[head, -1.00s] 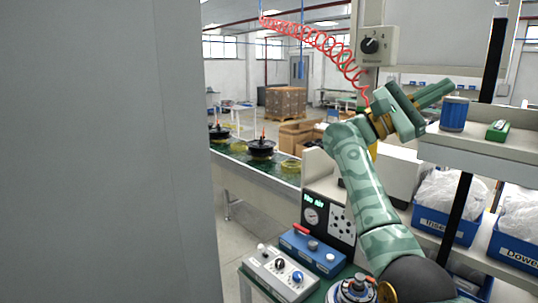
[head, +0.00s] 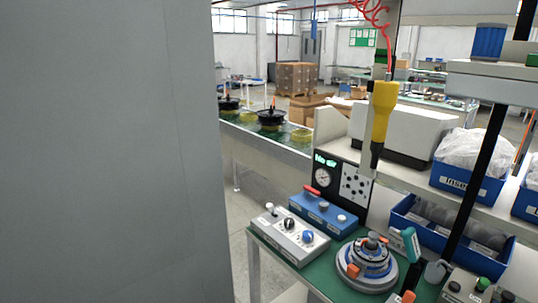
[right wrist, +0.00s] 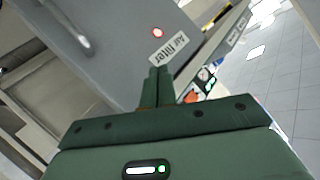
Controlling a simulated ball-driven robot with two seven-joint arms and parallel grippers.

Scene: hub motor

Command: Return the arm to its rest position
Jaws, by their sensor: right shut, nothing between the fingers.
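My right gripper (right wrist: 157,86) shows in the right wrist view, its dark green fingers together with nothing between them. Beyond the fingertips is a grey surface with a white label reading "Air filter" (right wrist: 169,50) and a red light (right wrist: 158,33). I cannot tell whether the fingers touch it. No arm shows in the head view now. My left gripper is in neither current view.
A green bench (head: 279,262) holds a round hub motor (head: 367,262), a grey control box (head: 290,236) and a blue box (head: 322,215). A yellow tool (head: 381,110) hangs from a red coiled hose. Blue bins (head: 468,187) stand at right. A grey wall (head: 105,150) fills the left.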

